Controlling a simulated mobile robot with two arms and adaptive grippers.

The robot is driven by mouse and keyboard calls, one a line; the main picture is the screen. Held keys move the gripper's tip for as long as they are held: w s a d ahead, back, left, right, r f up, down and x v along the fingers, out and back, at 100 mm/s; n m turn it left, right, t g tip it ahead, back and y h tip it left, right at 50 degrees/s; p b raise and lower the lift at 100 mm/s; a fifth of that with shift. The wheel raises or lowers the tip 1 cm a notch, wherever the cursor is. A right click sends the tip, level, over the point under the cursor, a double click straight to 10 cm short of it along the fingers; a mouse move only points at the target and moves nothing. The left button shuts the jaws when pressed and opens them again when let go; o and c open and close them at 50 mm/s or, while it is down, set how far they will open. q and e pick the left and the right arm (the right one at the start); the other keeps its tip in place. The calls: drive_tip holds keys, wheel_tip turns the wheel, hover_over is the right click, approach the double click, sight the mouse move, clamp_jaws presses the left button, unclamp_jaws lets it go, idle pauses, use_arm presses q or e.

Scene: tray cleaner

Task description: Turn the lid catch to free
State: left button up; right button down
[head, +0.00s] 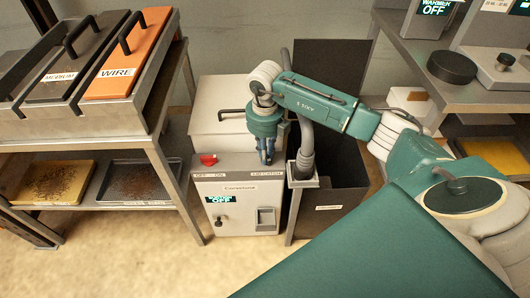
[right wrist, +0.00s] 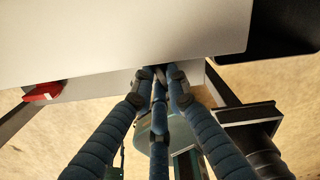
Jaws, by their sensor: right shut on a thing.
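A pale box-shaped machine (head: 240,188) stands on the floor, its lid with a dark handle on top. On its front top strip is a red knob (head: 208,160), above an OFF - ON label. The red knob also shows at the left in the right wrist view (right wrist: 42,92). My right gripper (head: 267,158) points down at the right end of that strip, above a second, partly readable label. In the right wrist view its blue fingers (right wrist: 160,78) meet on a small dark part, the lid catch, mostly hidden by them. Its turn position cannot be told. My left gripper is not in view.
A dark open bin (head: 330,215) stands right of the machine, with a grey hose (head: 304,140) beside it. A metal rack (head: 150,150) with brushes and trays is at the left. A shelf unit (head: 470,95) is at the right. The front floor is clear.

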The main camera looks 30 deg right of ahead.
drive_tip(key=n, duration=0.3)
drive_tip(key=shift+s+n, duration=0.1)
drive_tip(key=shift+n, duration=0.8)
drive_tip(key=shift+n+b, duration=0.35)
drive_tip(key=shift+n, duration=0.55)
drive_tip(key=n, duration=0.3)
drive_tip(key=shift+d+n, duration=0.1)
drive_tip(key=shift+n, duration=0.2)
drive_tip(key=n+b, duration=0.1)
drive_tip(key=n, duration=0.2)
drive_tip(key=shift+s, duration=0.1)
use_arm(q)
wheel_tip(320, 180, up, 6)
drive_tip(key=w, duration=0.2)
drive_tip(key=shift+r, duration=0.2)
use_arm(e)
drive_tip(key=shift+n, duration=0.5)
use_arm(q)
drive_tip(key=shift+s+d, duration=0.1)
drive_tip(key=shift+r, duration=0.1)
